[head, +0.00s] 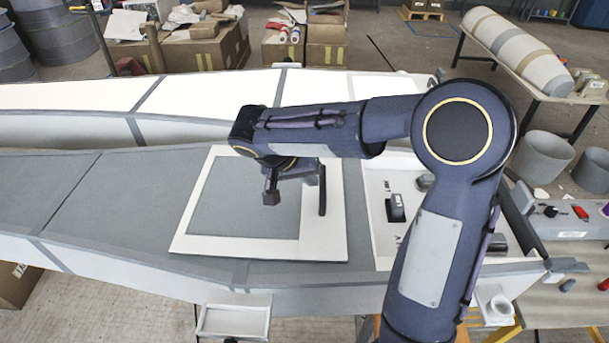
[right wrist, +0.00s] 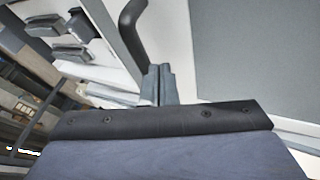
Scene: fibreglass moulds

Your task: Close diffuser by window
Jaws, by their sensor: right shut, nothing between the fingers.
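A white square frame (head: 325,238) with a grey pane (head: 250,200) lies on the long grey mould. I take it for the window or the diffuser, but cannot tell which. A dark upright handle (head: 323,198) stands at the frame's right side; it shows as a curved black bar (right wrist: 130,22) in the right wrist view. My right gripper (head: 312,172) is over the pane's right edge. Its fingers (right wrist: 158,85) are shut and empty, right beside the handle's end; I cannot tell whether they touch it. My left gripper is not in view.
Right of the frame, a white panel (head: 380,235) carries a black labelled switch block (head: 397,207); my right arm hides part of it. A small white tray (head: 233,322) sticks out from the mould's front edge. A second mould (head: 60,97) lies behind. The grey mould's left surface is clear.

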